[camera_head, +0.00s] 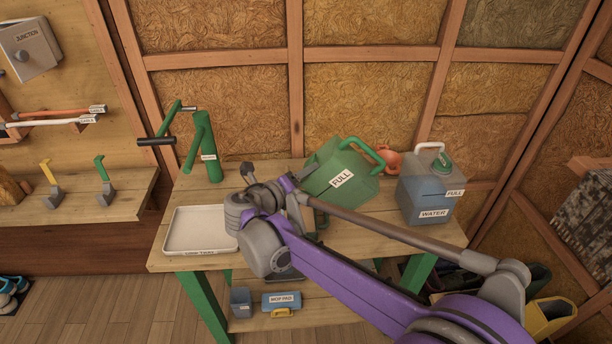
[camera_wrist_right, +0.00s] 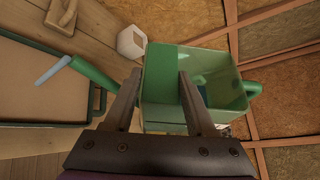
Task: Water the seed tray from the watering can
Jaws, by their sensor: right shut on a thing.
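The green watering can (camera_head: 342,178), with a "FULL" label, is tilted above the bench. My right gripper (camera_wrist_right: 158,95) is shut on it; in the head view my purple arm hides the fingers. The can (camera_wrist_right: 215,75) also fills the middle of the right wrist view. Its green spout (camera_wrist_right: 92,72) points left there, with a pale blue length at its end; I cannot tell whether that is water. A dark-rimmed tray with brown inside (camera_wrist_right: 40,95), apparently the seed tray, lies below the spout end. In the head view my arm mostly hides that area. My left gripper is not in view.
A white shallow tray (camera_head: 198,231) sits at the bench's left front. A green upright device with a lever (camera_head: 205,150) stands behind it. A blue "WATER" container (camera_head: 430,188) and an orange item (camera_head: 388,161) stand right of the can. The bench's right front (camera_head: 425,232) is bare.

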